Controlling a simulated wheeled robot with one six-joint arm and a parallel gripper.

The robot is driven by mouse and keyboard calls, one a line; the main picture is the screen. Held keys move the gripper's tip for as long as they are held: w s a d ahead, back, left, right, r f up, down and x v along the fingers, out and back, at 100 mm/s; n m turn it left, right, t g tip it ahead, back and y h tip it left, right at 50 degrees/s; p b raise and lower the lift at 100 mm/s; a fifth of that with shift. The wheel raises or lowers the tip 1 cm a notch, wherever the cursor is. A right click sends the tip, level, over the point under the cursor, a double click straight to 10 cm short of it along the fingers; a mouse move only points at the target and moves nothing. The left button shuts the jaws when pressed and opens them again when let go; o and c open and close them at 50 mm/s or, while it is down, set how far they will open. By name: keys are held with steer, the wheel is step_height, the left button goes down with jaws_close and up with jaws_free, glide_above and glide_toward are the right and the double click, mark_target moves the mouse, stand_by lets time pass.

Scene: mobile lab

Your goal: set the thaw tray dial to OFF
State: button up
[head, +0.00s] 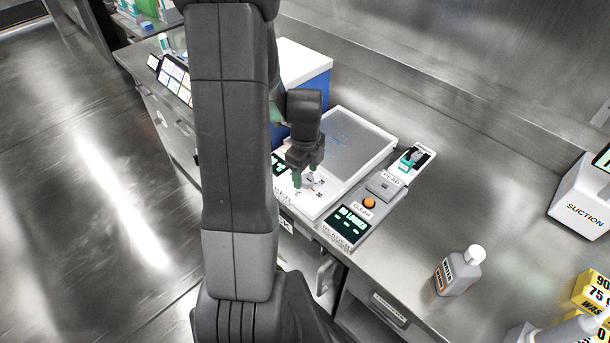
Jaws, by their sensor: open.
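The thaw tray (377,168) is a white shallow box with a grey recessed top, standing on the steel bench. Its front panel carries a small dark display (279,163) and small markings around (the dial area) (319,194). My gripper (307,187) points down over this front panel, with its fingers apart. The dial itself is mostly hidden by my gripper, so its setting cannot be read. I cannot tell whether the fingers touch it.
Right of the tray is a reader unit with an orange button (369,202) and dark screen (347,225). A grey bottle (457,273) stands front right, a suction box (584,200) far right. A blue-and-white box (305,66) stands behind.

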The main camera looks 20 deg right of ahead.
steer(key=shift+f, duration=1)
steer(key=c, duration=1)
